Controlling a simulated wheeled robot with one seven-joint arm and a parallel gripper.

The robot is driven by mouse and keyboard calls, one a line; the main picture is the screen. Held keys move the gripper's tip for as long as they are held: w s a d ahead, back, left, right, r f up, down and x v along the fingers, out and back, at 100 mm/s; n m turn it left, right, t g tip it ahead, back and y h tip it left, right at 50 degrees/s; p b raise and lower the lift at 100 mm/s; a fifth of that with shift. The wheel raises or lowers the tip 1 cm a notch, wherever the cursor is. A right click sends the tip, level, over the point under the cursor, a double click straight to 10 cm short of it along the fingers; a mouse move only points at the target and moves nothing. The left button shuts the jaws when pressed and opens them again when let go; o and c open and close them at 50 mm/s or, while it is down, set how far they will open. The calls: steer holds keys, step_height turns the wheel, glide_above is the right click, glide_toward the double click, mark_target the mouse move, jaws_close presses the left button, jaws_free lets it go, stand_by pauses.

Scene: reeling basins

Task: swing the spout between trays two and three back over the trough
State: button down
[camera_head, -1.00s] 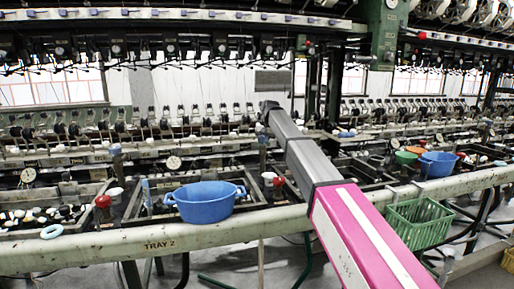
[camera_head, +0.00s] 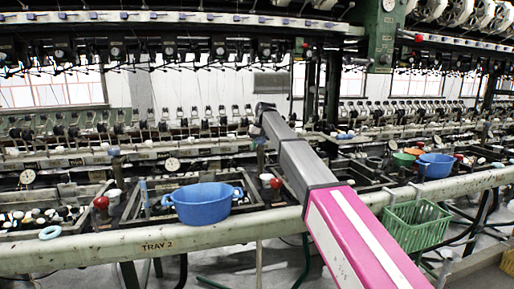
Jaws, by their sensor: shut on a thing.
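My arm reaches from the lower right to the row of basins, and my gripper (camera_head: 257,131) is at its far end. The gripper is small and dark in this view, and its fingers are mostly hidden. It is shut on the spout (camera_head: 261,145), whose grey-blue upright shows just below it, between tray two and the tray to its right. The spout's outlet and exact direction cannot be made out. Tray two (camera_head: 150,214) holds a blue two-handled bowl at its front. The trough is not clearly distinguishable among the dark basins.
The blue bowl (camera_head: 203,203) stands left of my arm. A pale front rail (camera_head: 110,243) runs along the basins. A green basket (camera_head: 415,224) hangs at the right, with a blue bowl (camera_head: 437,165) beyond it.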

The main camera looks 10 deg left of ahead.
steer(key=c, duration=1.1)
jaws_free()
steer(key=shift+o, duration=0.2)
step_height(320, 180, up, 7)
steer(key=d, duration=0.1)
steer(key=shift+w+r, duration=0.2)
steer(key=shift+w, duration=0.15)
steer(key=shift+d, duration=0.1)
